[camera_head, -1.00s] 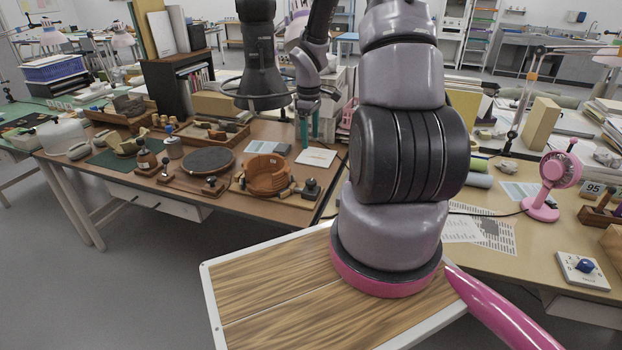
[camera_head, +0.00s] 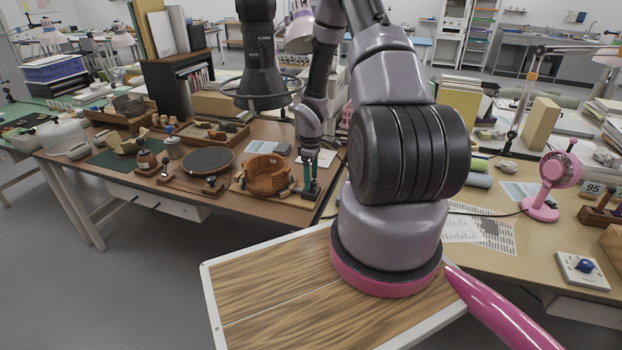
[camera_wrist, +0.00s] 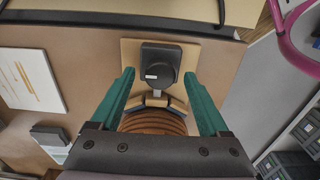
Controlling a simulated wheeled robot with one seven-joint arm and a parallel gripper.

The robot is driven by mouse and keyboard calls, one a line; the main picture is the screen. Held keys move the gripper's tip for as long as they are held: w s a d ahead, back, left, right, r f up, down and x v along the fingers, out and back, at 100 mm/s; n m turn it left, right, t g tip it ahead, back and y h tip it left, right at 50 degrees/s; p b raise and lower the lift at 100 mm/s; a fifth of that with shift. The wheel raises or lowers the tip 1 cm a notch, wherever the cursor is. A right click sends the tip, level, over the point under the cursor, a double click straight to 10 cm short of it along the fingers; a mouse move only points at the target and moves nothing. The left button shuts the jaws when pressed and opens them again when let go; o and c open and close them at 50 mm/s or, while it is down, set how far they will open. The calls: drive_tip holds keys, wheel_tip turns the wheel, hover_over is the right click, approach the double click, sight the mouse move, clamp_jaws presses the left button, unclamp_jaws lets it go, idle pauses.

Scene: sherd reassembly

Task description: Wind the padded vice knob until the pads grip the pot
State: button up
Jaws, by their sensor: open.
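The brown ridged pot (camera_head: 265,177) sits in the padded vice on a wooden base near the table's front edge. In the wrist view the pot (camera_wrist: 153,124) is partly hidden behind my gripper's body. The dark vice knob (camera_wrist: 160,62) stands at the end of the pale base (camera_wrist: 129,56), with an angled jaw (camera_wrist: 150,102) between it and the pot. My gripper (camera_wrist: 159,75) is open and empty, its teal fingers on either side of the knob. In the head view my gripper (camera_head: 309,184) is over the knob end. Whether the pads touch the pot cannot be told.
A dark round turntable (camera_head: 209,160) stands left of the vice. A white sheet (camera_head: 326,157) lies behind my gripper. A black ring-shaped fixture (camera_head: 262,88) hangs above the table. A pink fan (camera_head: 550,185) stands on the right-hand table.

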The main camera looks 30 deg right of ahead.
drive_tip(key=shift+f, duration=0.2)
clamp_jaws()
